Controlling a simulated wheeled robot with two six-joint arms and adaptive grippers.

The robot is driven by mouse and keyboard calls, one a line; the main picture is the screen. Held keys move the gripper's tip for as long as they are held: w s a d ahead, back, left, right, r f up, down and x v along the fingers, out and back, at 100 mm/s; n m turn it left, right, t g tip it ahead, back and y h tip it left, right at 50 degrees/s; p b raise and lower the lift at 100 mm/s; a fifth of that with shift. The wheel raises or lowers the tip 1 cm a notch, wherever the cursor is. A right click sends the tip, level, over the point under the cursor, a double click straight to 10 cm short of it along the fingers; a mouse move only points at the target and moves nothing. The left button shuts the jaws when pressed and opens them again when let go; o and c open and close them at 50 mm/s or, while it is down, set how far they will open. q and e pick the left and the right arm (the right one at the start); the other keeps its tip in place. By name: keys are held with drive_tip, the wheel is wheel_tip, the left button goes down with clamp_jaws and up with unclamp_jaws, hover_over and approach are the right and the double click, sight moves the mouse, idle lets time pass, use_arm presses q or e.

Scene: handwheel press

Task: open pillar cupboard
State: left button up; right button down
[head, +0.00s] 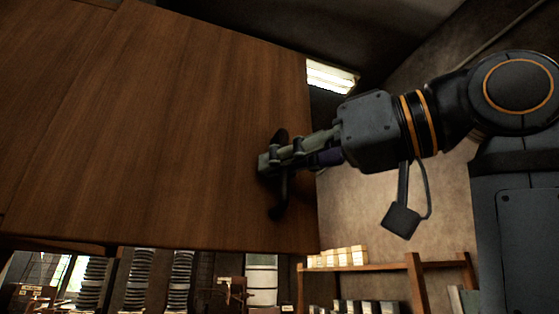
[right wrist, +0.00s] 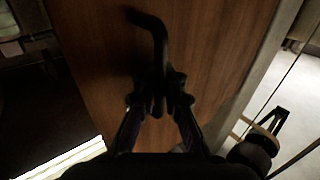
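The brown wooden cupboard door (head: 170,120) fills the left and middle of the head view, and its panel (right wrist: 215,50) also shows in the right wrist view. A dark, bent bar handle (head: 278,205) is mounted near the door's right edge. My right gripper (head: 268,163) is at this handle, with its fingers closed around the middle of the bar. In the right wrist view the handle's upper end (right wrist: 152,28) sticks out beyond the fingertips (right wrist: 158,100). The gripped part is mostly hidden by the fingers. The cupboard's inside is not visible. My left gripper is not in view.
Below and right of the door stands a wooden shelf (head: 385,267) with boxes (head: 338,257) on it. Dark stacked columns (head: 138,280) stand in the background below the door. A lit ceiling lamp (head: 330,77) shows behind the door's upper right corner.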

drive_tip(key=c, duration=1.4)
unclamp_jaws()
drive_tip(key=shift+d, duration=0.3)
drive_tip(key=shift+a, duration=0.15)
drive_tip(key=v, duration=1.2)
